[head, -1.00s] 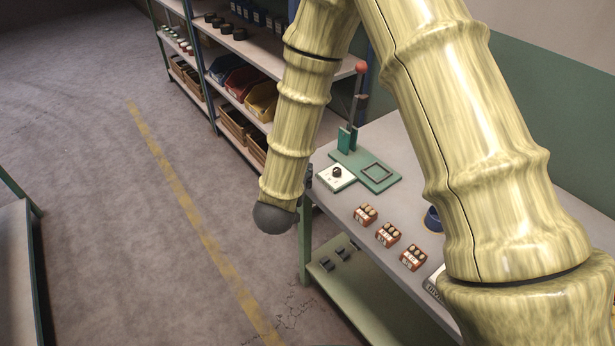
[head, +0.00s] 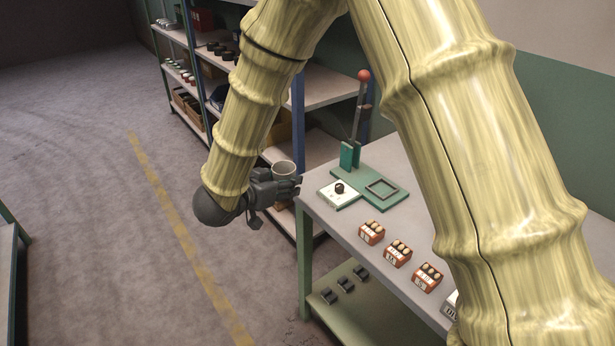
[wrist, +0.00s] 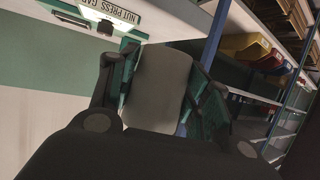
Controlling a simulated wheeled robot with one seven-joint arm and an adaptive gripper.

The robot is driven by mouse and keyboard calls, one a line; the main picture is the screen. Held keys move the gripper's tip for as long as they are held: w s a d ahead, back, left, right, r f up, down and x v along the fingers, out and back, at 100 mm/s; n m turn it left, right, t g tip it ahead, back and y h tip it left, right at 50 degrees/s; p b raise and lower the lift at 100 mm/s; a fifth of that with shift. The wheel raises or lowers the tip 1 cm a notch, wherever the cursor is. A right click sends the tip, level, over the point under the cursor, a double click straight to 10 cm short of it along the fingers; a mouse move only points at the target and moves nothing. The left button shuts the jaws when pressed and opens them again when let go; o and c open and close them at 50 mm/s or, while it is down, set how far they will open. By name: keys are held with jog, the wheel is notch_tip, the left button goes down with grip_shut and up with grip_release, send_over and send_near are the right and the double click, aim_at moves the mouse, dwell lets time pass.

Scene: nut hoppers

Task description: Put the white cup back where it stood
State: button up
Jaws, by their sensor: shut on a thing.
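The white cup (head: 284,169) is in my gripper (head: 287,186), off the left end of the workbench (head: 338,222) and clear of its top. In the head view its rim faces up, and the dark fingers cover its lower part. In the wrist view the cup (wrist: 157,88) shows as a pale grey-white shape between the two fingers of my gripper (wrist: 160,92), which are shut on it. The frames do not make plain the place where it stood.
On the bench are a green press (head: 350,155) with a red-knobbed lever, a white box with a black knob (head: 339,193), and a row of orange nut packs (head: 398,253). Shelves (head: 320,88) stand behind. Floor at left (head: 90,200) is open.

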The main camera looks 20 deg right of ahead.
send_over(308, 183)
jog(key=shift+f, duration=2.3)
jog(key=shift+f, duration=0.25)
jog(key=o, duration=0.7)
jog(key=shift+f, duration=0.15)
jog(key=shift+o, duration=0.2)
jog(key=shift+r, duration=0.3)
jog(key=v, duration=1.2)
jog(key=shift+a, duration=0.1)
